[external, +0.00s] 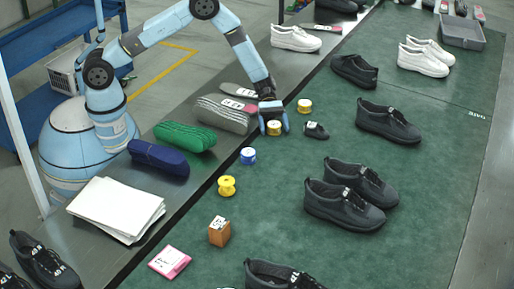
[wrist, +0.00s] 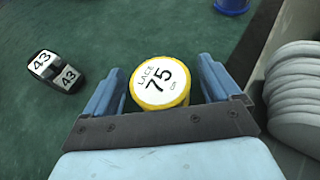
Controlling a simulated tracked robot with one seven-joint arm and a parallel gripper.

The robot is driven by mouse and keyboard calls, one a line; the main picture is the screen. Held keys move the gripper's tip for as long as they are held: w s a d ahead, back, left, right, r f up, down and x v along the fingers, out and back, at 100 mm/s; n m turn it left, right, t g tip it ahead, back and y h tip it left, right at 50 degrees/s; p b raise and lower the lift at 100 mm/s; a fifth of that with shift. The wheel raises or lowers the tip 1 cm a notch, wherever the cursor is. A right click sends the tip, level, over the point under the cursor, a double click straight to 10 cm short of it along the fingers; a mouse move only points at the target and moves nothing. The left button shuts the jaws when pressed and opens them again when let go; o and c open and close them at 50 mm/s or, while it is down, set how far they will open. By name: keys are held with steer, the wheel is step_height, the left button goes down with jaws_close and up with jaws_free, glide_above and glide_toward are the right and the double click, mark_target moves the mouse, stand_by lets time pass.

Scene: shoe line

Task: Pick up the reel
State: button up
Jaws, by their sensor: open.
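A yellow reel (wrist: 160,82) with a white top marked "LACE 75 cm" is in the wrist view, between the two blue fingers of my gripper (wrist: 160,90). The gripper is open, with a finger on each side of the reel and a narrow gap visible at the right. In the external view my gripper (external: 273,122) is low over this reel (external: 274,129), at the left edge of the green mat, and partly hides it. Other reels stand along the same edge: a yellow one (external: 304,105), a blue one (external: 248,156) and a yellow spool (external: 227,186).
A small black object with "43" labels (wrist: 56,72) lies beside the reel, on the green mat (external: 270,215). Grey soles (external: 222,113) are stacked on the metal strip close to my gripper. Black shoes (external: 345,203) stand farther right. A brown box (external: 219,232) stands nearer the camera.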

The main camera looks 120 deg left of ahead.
steer(key=c, duration=1.1)
steer(key=shift+o, duration=0.2)
steer(key=shift+r, duration=0.1)
